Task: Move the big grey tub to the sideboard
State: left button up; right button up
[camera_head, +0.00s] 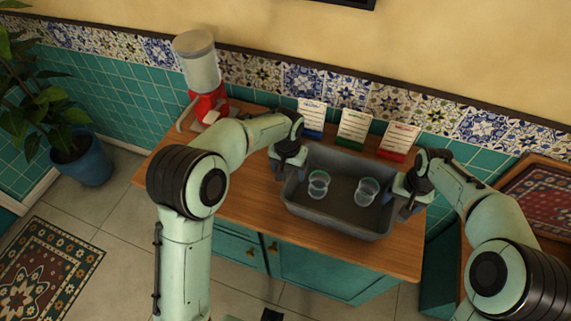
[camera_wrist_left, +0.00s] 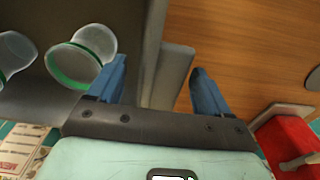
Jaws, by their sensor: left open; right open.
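The big grey tub (camera_head: 340,221) stands on the wooden top of a teal cabinet, with two clear cups (camera_head: 318,184) (camera_head: 366,191) inside it. My left gripper (camera_head: 288,166) is open at the tub's left end. In the left wrist view its fingers (camera_wrist_left: 160,80) are on either side of the tub's end wall and its protruding grey handle (camera_wrist_left: 174,75), one finger inside the tub and one outside.
A red-based dispenser (camera_head: 203,75) stands at the back left of the cabinet top (camera_head: 245,198). Several cards (camera_head: 354,130) stand behind the tub. A wooden surface with a red patterned cloth (camera_head: 540,200) is at the far right. A potted plant (camera_head: 80,160) stands at left.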

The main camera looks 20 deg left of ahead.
pick_arm(q)
jog(key=shift+r, duration=0.1)
pick_arm(e)
jog(key=shift+d, duration=0.1)
pick_arm(q)
jog(key=shift+r, duration=0.35)
notch_tip(320, 180, up, 11)
jog(key=shift+s, duration=0.4)
pick_arm(e)
notch_tip(320, 180, up, 12)
jog(key=shift+s, duration=0.4)
jog(key=shift+s, duration=0.1)
